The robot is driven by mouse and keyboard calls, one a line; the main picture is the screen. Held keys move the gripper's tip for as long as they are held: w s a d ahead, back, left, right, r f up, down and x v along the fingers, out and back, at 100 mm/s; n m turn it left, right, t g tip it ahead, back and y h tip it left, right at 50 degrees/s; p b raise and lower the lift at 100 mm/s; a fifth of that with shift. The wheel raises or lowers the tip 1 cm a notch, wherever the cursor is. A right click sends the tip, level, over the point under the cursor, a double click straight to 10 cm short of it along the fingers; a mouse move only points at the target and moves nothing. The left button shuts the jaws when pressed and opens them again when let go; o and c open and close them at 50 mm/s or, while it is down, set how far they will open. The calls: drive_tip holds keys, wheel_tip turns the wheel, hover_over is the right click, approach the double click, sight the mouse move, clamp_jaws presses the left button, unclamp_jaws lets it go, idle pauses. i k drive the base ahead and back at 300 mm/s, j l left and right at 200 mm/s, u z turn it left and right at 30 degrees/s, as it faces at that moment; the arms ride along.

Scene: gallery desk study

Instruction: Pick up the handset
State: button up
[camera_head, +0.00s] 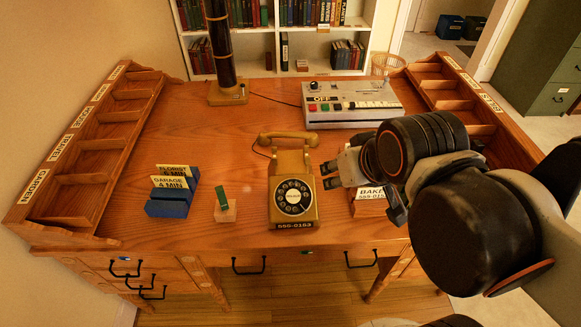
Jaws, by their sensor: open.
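A mustard-yellow rotary telephone (292,195) stands near the middle of the desk, with a black dial and a number label on its front. Its handset (288,138) lies across the cradle at the back of the phone. My gripper (329,175) is just right of the phone body, in front of and to the right of the handset. Its fingers point left and it is open, with nothing seen between the fingers. It appears apart from the handset. My arm reaches in from the right and hides part of the desk there.
A grey machine with buttons (350,105) stands behind the phone. A dark column on a yellow base (229,95) is at the back. A card box (368,207) sits below my gripper. Wooden racks (62,190) line both sides.

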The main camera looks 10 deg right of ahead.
sight(264, 138)
drive_tip(key=i+j+z, duration=0.65)
drive_tip(key=z, duration=0.25)
drive_tip(key=k+j, duration=0.05)
drive_tip(key=j, duration=0.05)
